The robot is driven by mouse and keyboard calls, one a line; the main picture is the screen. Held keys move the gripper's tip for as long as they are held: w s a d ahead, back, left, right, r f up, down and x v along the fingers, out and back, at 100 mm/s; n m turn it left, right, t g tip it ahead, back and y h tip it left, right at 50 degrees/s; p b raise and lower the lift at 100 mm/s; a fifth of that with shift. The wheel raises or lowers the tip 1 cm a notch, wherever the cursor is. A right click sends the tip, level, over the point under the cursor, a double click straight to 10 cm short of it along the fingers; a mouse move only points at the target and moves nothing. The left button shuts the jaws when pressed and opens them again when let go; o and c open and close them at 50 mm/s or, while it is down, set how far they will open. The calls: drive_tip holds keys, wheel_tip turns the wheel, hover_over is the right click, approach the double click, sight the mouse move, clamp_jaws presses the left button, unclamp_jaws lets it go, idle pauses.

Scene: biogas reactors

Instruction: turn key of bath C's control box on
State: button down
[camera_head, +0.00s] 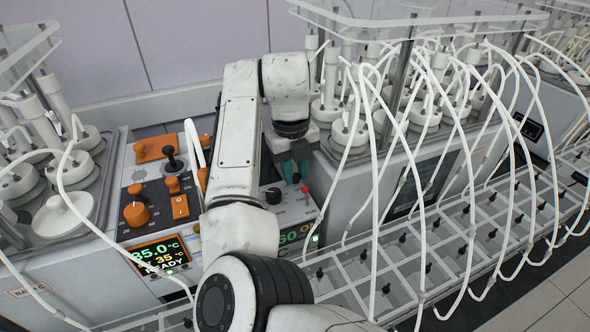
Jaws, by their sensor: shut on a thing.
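My gripper (294,171) has teal fingers and points down at the grey control box (292,206) in the middle of the view. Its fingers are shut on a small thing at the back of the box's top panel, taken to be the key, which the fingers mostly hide. In front of the fingers are a black knob (273,196) and a red-tipped lever (305,189). The box's display (297,234) shows green digits, partly covered by my arm. I cannot read which bath this box belongs to, or the key's angle.
To the left, an orange-and-black control panel (133,213) has a display (160,255) reading 35.0 °C and READY. White reactor vessels stand on both sides. White tubes (372,200) arch over a clear rack (440,235) on the right. A pale wall (180,50) is behind.

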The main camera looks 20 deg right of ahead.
drive_tip(key=shift+m, duration=0.3)
drive_tip(key=c, duration=0.9)
unclamp_jaws()
drive_tip(key=shift+c, duration=0.2)
wheel_tip(320, 180, up, 11)
drive_tip(key=shift+a, duration=0.4)
drive_tip(key=shift+f, duration=0.1)
